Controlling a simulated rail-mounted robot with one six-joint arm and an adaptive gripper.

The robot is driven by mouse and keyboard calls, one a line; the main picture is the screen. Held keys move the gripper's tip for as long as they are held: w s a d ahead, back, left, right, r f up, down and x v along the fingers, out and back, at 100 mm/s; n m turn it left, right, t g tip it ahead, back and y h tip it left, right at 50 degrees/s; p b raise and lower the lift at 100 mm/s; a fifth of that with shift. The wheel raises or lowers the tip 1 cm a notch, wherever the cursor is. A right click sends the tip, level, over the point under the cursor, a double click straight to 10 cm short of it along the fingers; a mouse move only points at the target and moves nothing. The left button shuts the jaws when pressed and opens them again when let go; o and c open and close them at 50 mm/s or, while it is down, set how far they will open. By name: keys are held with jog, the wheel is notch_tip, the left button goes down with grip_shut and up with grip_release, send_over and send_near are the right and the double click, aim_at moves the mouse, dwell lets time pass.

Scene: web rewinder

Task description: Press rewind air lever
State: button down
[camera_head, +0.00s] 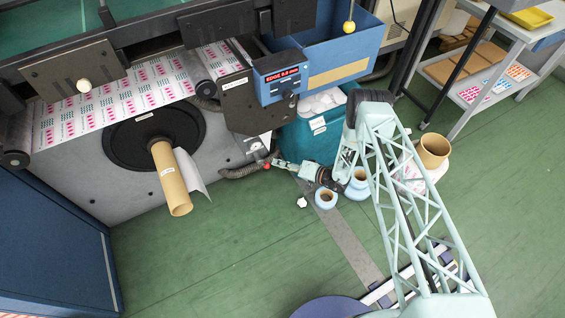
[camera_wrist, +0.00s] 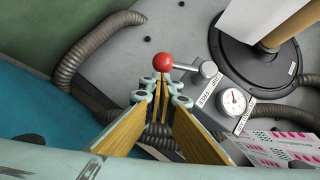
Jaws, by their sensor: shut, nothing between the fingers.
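The rewind air lever has a red ball knob (camera_wrist: 163,62) on a short metal arm that runs right to a round pivot (camera_wrist: 208,69) on the grey machine panel. A label strip with printed words sits beside the pivot. My gripper (camera_wrist: 160,84) is shut and empty, its fingertips meeting just below the knob in the wrist view. I cannot tell whether they touch it. In the head view the red knob (camera_head: 267,166) shows just left of the tip of my gripper (camera_head: 277,164), low on the machine front.
A pressure gauge (camera_wrist: 233,100) sits right of the lever. Ribbed hoses (camera_wrist: 88,50) lie around it. A black disc with a cardboard core (camera_head: 171,178) projects from the panel. A teal bin (camera_head: 305,140) stands close by my arm. Blue-white rolls (camera_head: 326,198) are on the floor.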

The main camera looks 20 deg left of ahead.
jog(key=shift+s+a+f, duration=0.2)
jog(key=shift+a+f, duration=0.05)
jog(key=shift+a, duration=0.1)
jog(key=shift+s+a+f, duration=0.2)
jog(key=shift+a+f, duration=0.05)
jog(key=shift+f, duration=0.15)
dwell(0.7)
jog(key=s+a+f, duration=0.3)
jog(key=s+a, duration=0.2)
jog(key=shift+p, duration=0.45)
dwell(0.3)
jog(key=shift+s+a+f, duration=0.1)
jog(key=shift+a, duration=0.05)
dwell(0.4)
